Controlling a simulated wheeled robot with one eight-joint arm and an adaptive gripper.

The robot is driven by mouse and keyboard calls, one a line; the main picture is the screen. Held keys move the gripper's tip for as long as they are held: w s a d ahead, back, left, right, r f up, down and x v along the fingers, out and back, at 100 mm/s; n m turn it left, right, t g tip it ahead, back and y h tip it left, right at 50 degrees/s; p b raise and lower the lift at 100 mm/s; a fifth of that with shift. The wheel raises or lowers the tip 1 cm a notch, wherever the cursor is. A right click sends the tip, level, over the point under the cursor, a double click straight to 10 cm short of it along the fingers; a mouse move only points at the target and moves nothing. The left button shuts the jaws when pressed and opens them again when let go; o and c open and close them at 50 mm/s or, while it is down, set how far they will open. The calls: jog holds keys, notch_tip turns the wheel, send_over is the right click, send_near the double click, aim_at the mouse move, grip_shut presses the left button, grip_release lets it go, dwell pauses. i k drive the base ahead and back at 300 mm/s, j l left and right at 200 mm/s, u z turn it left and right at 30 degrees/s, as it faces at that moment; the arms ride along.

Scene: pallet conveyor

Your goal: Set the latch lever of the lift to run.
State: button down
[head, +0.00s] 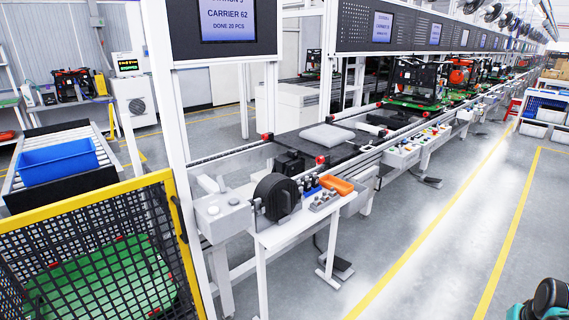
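I cannot make out the latch lever for certain. A yellow-framed black mesh guard (92,207) stands at the lower left, with a green pallet (152,290) low behind it; this may be the lift. A white box (222,217) with a pale handle-like part (208,184) on top sits at the near end of the conveyor, right of the guard post. I cannot tell whether that part is the lever. A teal and dark part of my arm shows at the lower right corner, far from the guard. My gripper's fingers are not seen.
The conveyor (345,147) runs away to the right with several loaded green pallets. A small white bench (285,232) with a black reel (277,196) and an orange bin (337,185) juts into the aisle. The grey floor (430,235) between yellow lines is clear.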

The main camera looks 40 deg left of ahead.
aim_at(222, 185)
jog(key=i+l+u, duration=0.1)
jog(key=i, duration=0.55)
jog(key=i+l+u, duration=0.1)
jog(key=i, duration=0.55)
jog(key=i+u, duration=0.25)
jog(key=u, duration=0.2)
jog(key=i+l+u, duration=0.2)
jog(key=u, duration=0.25)
jog(key=i+l+u, duration=0.2)
jog(key=u, duration=0.2)
jog(key=i+l+u, duration=0.25)
jog(key=u, duration=0.2)
jog(key=i+l+u, duration=0.2)
jog(key=u, duration=0.2)
jog(key=i+l+u, duration=0.15)
jog(key=l+u, duration=0.2)
jog(key=l, duration=0.15)
